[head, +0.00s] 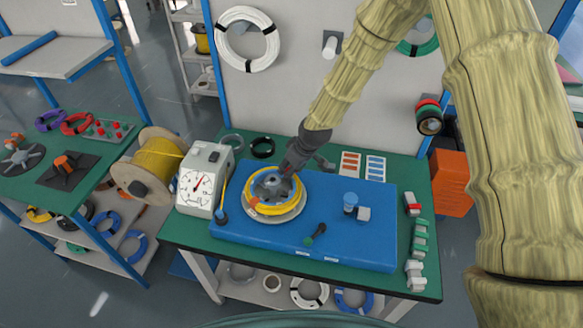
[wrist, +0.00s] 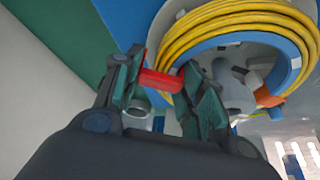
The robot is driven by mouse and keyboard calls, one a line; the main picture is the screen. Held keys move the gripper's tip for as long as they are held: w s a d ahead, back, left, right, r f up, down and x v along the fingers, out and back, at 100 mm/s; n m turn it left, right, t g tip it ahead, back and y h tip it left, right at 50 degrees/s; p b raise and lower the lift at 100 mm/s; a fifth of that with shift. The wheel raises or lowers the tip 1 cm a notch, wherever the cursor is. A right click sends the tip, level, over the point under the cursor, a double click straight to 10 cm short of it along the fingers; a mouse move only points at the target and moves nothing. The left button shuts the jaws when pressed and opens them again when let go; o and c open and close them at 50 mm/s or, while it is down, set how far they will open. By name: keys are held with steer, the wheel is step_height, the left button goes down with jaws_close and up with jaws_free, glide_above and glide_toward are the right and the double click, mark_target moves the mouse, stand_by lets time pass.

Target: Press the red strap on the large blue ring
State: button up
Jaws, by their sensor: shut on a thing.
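My gripper (head: 292,168) reaches down to the far right side of a yellow cable coil (head: 259,204) on the blue base. In the wrist view my gripper (wrist: 161,76) has its two fingers on either end of a small red strap (wrist: 160,82), shut on it. The strap lies beside the yellow coil (wrist: 225,20); whether it touches the ring is hard to tell. The blue ring (wrist: 292,68) runs inside the coil, around a grey hub (wrist: 232,92).
A dial gauge (head: 202,182) and a yellow cable spool (head: 150,165) stand left of the blue base (head: 330,245). A blue-topped peg (head: 350,202) and a dark green-tipped handle (head: 317,233) are to the right. Small red, green and white blocks (head: 420,235) line the right table edge.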

steer(key=shift+f+b, duration=0.35)
steer(key=shift+f, duration=0.25)
stand_by(1.3)
steer(key=o, duration=0.9)
steer(key=shift+c, duration=0.2)
steer(key=shift+r, duration=0.15)
steer(key=shift+r+p, duration=2.25)
steer(key=shift+r, duration=1.65)
